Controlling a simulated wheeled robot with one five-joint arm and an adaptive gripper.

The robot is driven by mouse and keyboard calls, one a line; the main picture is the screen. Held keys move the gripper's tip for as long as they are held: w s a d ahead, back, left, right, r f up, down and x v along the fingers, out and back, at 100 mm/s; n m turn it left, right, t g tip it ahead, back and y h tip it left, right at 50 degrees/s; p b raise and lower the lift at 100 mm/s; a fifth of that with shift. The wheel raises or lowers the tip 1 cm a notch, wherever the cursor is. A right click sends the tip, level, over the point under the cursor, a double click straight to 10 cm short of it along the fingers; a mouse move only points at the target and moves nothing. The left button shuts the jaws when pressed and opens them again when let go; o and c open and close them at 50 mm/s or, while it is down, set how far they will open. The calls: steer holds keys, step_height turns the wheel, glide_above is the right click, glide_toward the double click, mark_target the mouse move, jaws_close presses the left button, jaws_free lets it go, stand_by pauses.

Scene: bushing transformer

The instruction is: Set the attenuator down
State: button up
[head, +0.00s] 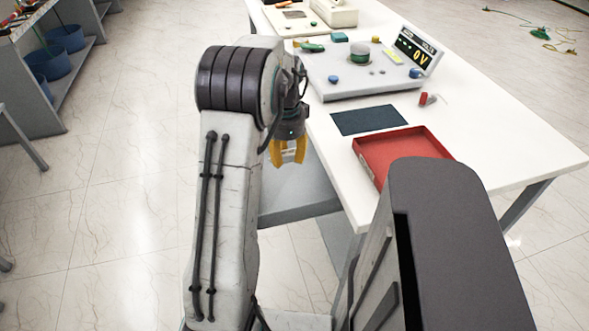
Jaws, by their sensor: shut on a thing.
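My gripper (287,158) has yellow fingers and points down, in the air just off the left edge of the white table (480,130). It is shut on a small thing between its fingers. That thing is mostly hidden and too small to make out, so its shape and color cannot be told. I cannot clearly pick out the attenuator anywhere else in view.
A dark blue mat (369,120) lies bare on the table, with a red tray (366,163) in front. A grey test panel (345,88) with a 0V display (414,50) stands behind. A small red piece (424,99) lies right of the mat. Blue bins (50,63) stand on shelves left.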

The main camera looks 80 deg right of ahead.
steer(key=p, duration=0.1)
glide_above(288, 184)
step_height(288, 184, down, 5)
steer(key=shift+a+f, duration=0.1)
steer(key=shift+f, duration=1.65)
steer(key=shift+f, duration=0.15)
steer(key=o, duration=1.1)
